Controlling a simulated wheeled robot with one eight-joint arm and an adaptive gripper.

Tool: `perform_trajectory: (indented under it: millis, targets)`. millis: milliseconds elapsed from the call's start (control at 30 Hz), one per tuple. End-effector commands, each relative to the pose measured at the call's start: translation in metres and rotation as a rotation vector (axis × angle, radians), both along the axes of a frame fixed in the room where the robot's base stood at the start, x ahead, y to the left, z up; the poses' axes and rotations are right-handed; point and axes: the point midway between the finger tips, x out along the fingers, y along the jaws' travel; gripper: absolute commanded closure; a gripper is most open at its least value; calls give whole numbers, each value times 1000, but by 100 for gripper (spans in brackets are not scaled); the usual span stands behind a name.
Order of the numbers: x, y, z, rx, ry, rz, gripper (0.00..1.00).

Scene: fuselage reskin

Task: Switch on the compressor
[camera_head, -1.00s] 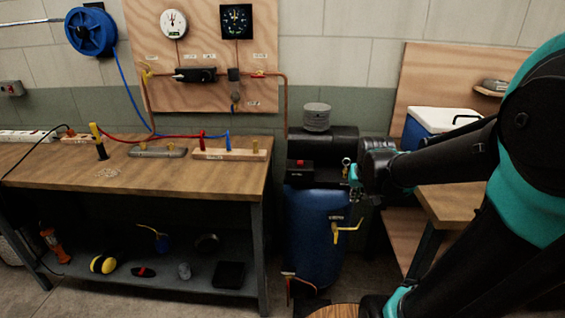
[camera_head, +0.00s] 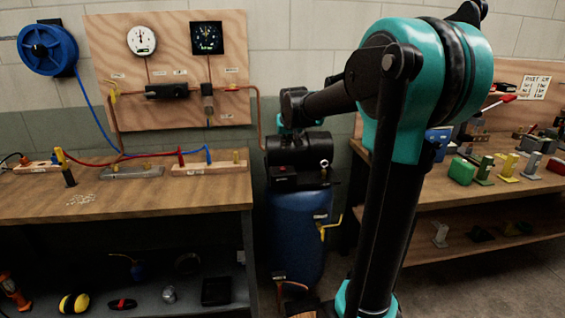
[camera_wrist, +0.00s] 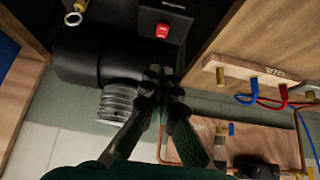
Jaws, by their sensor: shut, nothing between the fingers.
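The compressor has a blue upright tank (camera_head: 295,235) with a black motor (camera_head: 300,148) on top, beside the workbench. Its red switch (camera_head: 279,167) sits on a black box at the front left of the top. In the wrist view the red switch (camera_wrist: 162,30) shows near the top, on the black box. My gripper (camera_wrist: 160,72) is shut and empty. Its fingertips appear below the switch in that picture, over the black motor and apart from the switch. In the head view my wrist is above the compressor, and the fingers cannot be made out.
A grey ribbed cylinder (camera_wrist: 115,105) stands close left of my fingers in the wrist view. A gauge (camera_head: 324,163) and yellow valve handle (camera_head: 330,224) are on the compressor's right. The left workbench (camera_head: 200,193) and the copper pipe (camera_head: 258,110) are close by.

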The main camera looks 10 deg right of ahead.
Motion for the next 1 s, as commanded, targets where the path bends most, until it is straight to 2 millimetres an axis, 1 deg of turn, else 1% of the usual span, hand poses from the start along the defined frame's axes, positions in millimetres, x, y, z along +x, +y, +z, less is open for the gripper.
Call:
perform_trajectory:
  millis: [167,667,800,900,1000]
  targets:
    - [10,0,-13,0,0,0,100]
    - [62,0,-79,0,0,0,100]
    - [58,0,-100,0,0,0,100]
    - [57,0,-110,0,0,0,100]
    - [56,0,-115,0,0,0,100]
